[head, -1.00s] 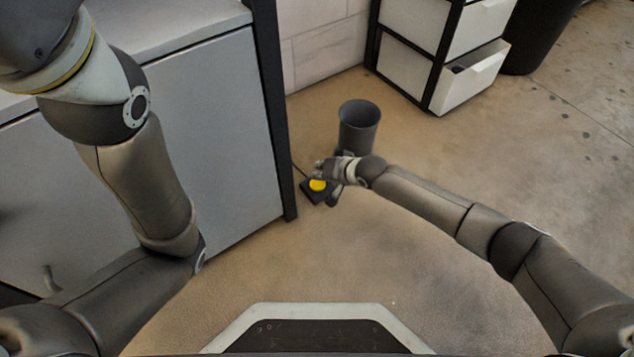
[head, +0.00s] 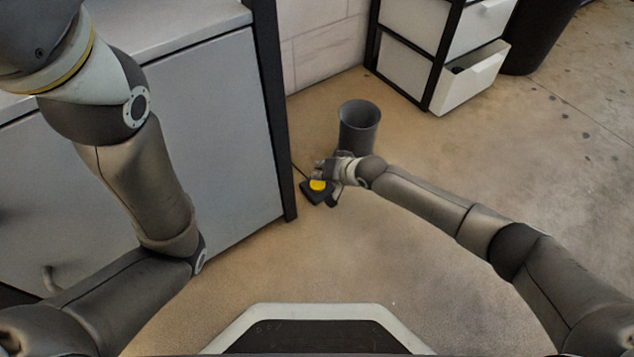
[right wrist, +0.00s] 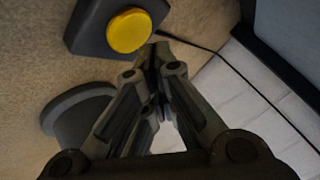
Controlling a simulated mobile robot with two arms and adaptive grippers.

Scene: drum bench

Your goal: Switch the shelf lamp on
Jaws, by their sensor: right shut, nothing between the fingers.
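A black box with a round yellow button (head: 317,185) lies on the floor near the cabinet's black corner post. The yellow button also shows at the top of the right wrist view (right wrist: 129,30), with a dark cable running from its box. My right gripper (head: 334,190) is beside the box, close to the button. In the right wrist view its fingers (right wrist: 155,60) are together and empty, with the tips just below the button in the picture. I cannot tell whether they touch the box. No lamp can be made out. My left arm is in the head view, but its gripper is not.
A dark grey bin (head: 359,125) stands just behind my right gripper. A grey cabinet (head: 215,130) is to the left. A drawer unit with an open white drawer (head: 470,85) stands at the back. The floor in front and to the right is clear.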

